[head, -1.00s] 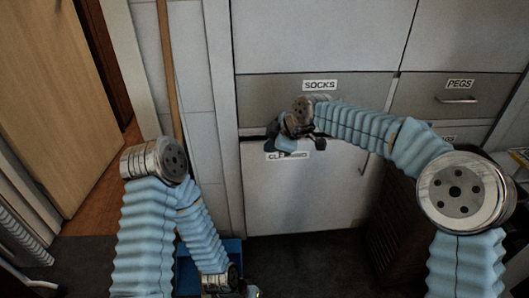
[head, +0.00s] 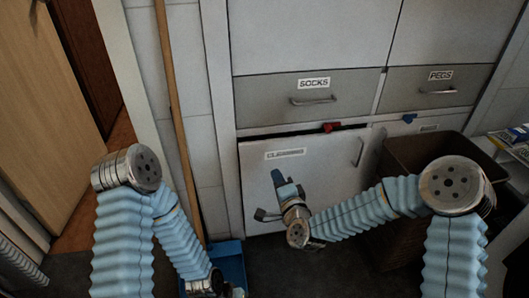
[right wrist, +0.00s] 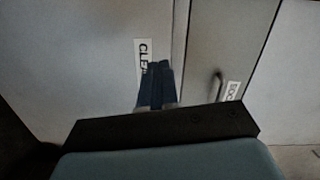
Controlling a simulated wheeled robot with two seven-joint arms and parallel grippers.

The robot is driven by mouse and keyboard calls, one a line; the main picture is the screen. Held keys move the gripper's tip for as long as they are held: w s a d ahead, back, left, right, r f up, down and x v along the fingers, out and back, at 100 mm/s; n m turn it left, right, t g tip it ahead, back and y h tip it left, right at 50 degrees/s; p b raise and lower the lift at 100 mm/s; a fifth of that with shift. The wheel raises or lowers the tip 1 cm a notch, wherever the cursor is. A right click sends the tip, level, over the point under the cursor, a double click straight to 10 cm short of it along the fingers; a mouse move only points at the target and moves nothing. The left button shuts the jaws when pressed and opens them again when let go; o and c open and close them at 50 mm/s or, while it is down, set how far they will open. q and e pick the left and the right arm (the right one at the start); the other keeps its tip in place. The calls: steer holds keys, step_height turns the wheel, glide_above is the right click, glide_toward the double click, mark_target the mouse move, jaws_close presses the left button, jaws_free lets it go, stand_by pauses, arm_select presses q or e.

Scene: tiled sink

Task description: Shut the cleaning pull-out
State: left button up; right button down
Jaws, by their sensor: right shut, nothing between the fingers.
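The cleaning pull-out (head: 320,185) is the pale front panel under the socks drawer in the head view. Its label (head: 285,154) and upright handle at its right side show. A dark gap runs along its top edge, with a small red item (head: 331,127) showing in it, so it stands at least partly out. My right gripper (head: 277,176) is shut and empty in front of the panel, below the label. In the right wrist view the shut fingers (right wrist: 155,84) point at the panel, over part of the label; contact is unclear. My left gripper (head: 212,288) is low, cut by the bottom edge.
The socks drawer (head: 345,98) and pegs drawer (head: 470,88) above look closed. A dark basket (head: 420,150) stands right of the pull-out. A blue bin (head: 230,265) and a wooden pole (head: 180,140) are at left. Dark floor lies in front.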

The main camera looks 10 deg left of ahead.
steer(key=s+d+m+t+h, duration=0.1)
steer(key=d+m, duration=0.1)
steer(key=m, duration=0.1)
steer(key=p, duration=0.3)
glide_toward(272, 145)
steer(key=x, duration=0.6)
steer(key=shift+w+a+f, duration=0.1)
steer(key=shift+w+a, duration=0.15)
steer(key=shift+w, duration=0.1)
arm_select(q)
steer(key=v, duration=0.2)
steer(key=shift+d+r, duration=0.15)
steer(key=shift+r, duration=0.25)
